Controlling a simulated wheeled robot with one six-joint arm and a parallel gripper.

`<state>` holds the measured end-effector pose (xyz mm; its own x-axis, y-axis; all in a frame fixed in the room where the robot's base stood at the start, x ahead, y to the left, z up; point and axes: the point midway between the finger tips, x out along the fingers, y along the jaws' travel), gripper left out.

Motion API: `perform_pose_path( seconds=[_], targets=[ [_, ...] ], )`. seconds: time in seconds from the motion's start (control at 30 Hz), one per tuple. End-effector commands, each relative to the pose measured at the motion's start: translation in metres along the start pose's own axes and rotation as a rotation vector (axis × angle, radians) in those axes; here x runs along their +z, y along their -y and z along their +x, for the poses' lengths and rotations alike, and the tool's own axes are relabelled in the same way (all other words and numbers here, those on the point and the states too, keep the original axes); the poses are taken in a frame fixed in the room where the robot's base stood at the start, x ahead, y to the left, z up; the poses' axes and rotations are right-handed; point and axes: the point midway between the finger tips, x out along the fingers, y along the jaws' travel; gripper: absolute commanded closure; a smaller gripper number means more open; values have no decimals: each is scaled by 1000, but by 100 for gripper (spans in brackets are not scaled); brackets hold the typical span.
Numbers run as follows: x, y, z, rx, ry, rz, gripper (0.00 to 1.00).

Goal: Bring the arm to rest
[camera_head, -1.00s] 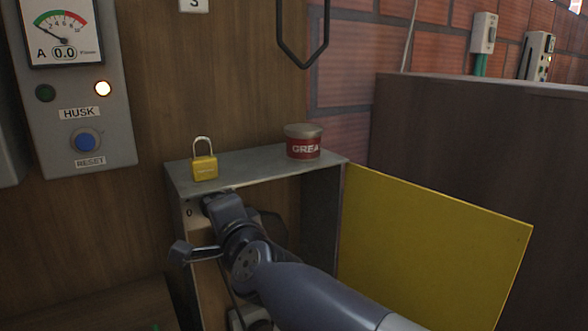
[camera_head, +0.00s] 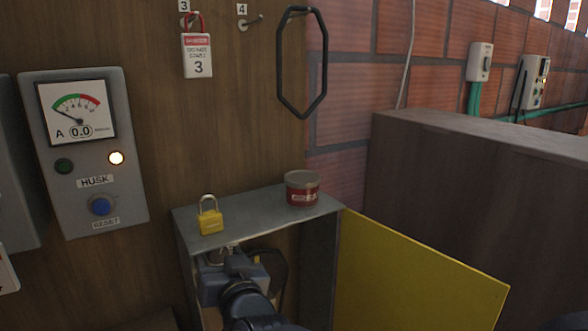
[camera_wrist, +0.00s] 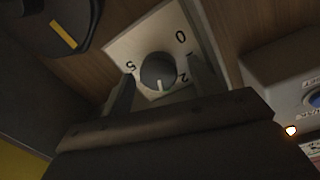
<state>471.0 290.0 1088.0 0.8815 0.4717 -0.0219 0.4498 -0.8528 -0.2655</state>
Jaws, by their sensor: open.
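My gripper (camera_wrist: 162,88) is open in the wrist view, one finger on each side of a round dark knob (camera_wrist: 157,70) with a white pointer line. I cannot tell whether the fingers touch it. The knob sits on a pale plate (camera_wrist: 128,48) marked 0, 2 and a third sign that looks like 5 or S. In the head view my wrist (camera_head: 236,284) reaches into the open grey cabinet (camera_head: 262,212) and hides the fingers and the knob.
A yellow padlock (camera_head: 209,219) and a red tin (camera_head: 302,188) stand on the cabinet top. The yellow door (camera_head: 410,275) hangs open rightward. The HUSK box (camera_head: 85,150) is at left, its lamp lit.

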Motion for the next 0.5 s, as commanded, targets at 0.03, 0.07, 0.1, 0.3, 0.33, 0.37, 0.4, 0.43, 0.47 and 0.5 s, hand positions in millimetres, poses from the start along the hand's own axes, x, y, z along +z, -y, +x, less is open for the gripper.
perform_pose_path(
  seconds=[0.03, 0.07, 0.1, 0.3, 0.33, 0.37, 0.4, 0.43, 0.47, 0.5],
  targets=[
    [-4, 2, 0, 0, 1, -40, 41],
    [-4, 2, 0, 0, 0, -64, 41],
    [-4, 2, 0, 1, -3, -95, 41],
    [-3, 2, 0, 1, -12, -237, 41],
    [-2, 2, 0, 1, -13, -255, 41],
    [-2, 2, 0, 1, -15, -270, 41],
    [-1, 1, 0, 1, -15, -289, 41],
    [-1, 1, 0, 1, -16, -301, 41],
    [-1, 1, 0, 1, -18, -311, 41],
    [-1, 1, 0, 1, -20, -322, 41]
  ],
)
